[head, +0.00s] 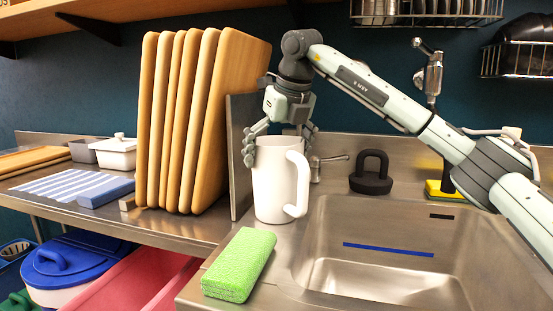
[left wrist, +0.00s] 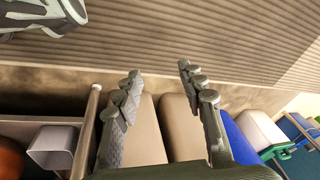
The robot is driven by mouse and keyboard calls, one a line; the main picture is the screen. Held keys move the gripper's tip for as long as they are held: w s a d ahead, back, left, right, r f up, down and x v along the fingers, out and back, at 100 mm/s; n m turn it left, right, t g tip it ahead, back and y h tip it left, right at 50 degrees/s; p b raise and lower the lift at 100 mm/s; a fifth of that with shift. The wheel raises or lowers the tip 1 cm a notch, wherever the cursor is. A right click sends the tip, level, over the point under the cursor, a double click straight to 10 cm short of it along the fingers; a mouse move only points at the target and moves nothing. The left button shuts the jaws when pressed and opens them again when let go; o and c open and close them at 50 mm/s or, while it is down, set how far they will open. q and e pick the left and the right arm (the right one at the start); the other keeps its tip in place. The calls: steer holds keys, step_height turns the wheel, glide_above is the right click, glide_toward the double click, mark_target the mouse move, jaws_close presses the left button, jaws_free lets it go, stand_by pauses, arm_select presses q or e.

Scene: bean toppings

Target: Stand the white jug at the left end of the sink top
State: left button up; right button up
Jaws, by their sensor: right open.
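The white jug (head: 273,190) stands upright on the left end of the steel sink top (head: 284,252), left of the basin, its handle toward the right. My right gripper (head: 279,146) comes down over the jug from above, with fingers on both sides of its upper part. The fingers are open; whether any of them touch the jug is unclear. My left gripper is outside the head view. In the left wrist view my left gripper (left wrist: 158,74) is open and empty, with bins beyond it.
A green sponge (head: 240,264) lies in front of the jug. Upright wooden boards (head: 185,120) and a grey panel (head: 240,155) stand close on its left. A black weight-like object (head: 371,178) and a tap (head: 430,75) are behind the basin (head: 390,255).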

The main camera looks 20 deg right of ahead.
steer(key=v, duration=1.2)
